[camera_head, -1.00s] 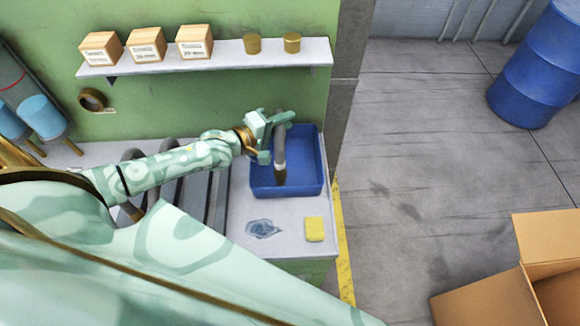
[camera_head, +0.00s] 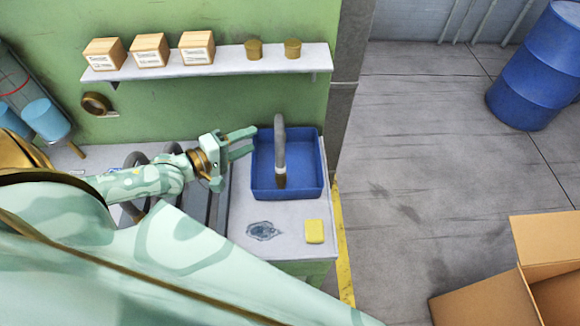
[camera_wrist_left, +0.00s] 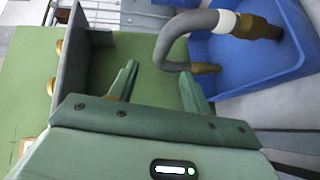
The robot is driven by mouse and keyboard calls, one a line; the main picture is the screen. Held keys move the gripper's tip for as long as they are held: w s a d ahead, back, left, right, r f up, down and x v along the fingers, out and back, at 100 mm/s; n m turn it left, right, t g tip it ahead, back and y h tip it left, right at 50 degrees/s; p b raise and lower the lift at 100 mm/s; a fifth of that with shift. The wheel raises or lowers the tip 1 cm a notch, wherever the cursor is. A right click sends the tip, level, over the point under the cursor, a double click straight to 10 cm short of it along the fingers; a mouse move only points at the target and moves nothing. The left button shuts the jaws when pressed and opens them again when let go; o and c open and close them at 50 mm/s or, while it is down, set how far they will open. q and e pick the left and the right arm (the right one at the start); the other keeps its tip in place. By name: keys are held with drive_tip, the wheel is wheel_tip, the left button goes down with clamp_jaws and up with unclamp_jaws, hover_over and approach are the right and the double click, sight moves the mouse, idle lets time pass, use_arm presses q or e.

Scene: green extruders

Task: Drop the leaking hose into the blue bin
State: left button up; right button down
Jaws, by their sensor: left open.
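The grey hose (camera_head: 279,145) with brass ends and a pale band is at the blue bin (camera_head: 319,180) on the bench. In the left wrist view the hose (camera_wrist_left: 175,35) is bent, with one brass end inside the bin (camera_wrist_left: 285,75) and the other end near the rim. I cannot tell whether that end rests on the rim. My left gripper (camera_head: 242,143) is open and empty, just left of the bin and apart from the hose. Its open fingers (camera_wrist_left: 155,88) also show in the left wrist view. My right gripper is not in view.
A wet patch (camera_head: 263,231) and a yellow sponge (camera_head: 314,231) lie on the bench in front of the bin. A shelf (camera_head: 225,61) with wooden boxes and brass pots runs above. Dark hoses lie left of the bin. A cardboard box (camera_head: 490,300) stands on the floor.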

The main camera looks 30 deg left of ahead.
use_arm(q)
drive_tip(key=shift+v, duration=2.25)
